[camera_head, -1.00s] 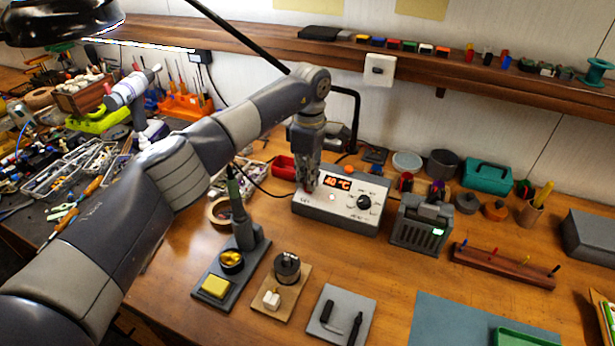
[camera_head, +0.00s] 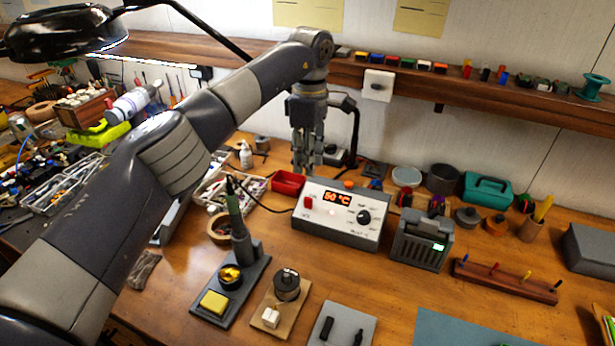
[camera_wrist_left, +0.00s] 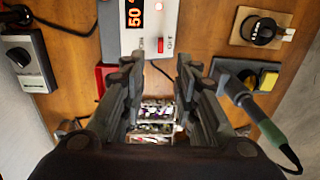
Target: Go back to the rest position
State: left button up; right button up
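My left gripper (camera_head: 308,158) hangs fingers-down in the head view, above and behind the left end of a white and grey soldering station (camera_head: 340,213). The station's orange display reads 50 °C, and a red switch sits on its left side. In the left wrist view the two fingers of the gripper (camera_wrist_left: 160,95) stand apart with nothing between them. The station (camera_wrist_left: 150,30) shows beyond the fingertips there. My right gripper is in neither view.
A soldering iron (camera_head: 237,215) stands in its holder in front of the station. A red tray (camera_head: 288,183) lies below the gripper. A black lamp (camera_head: 65,32) hangs at upper left. A wooden shelf (camera_head: 450,85) runs along the wall.

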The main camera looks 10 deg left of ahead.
pick_arm(q)
notch_tip(320, 180, up, 2)
jog(key=shift+r, duration=0.1)
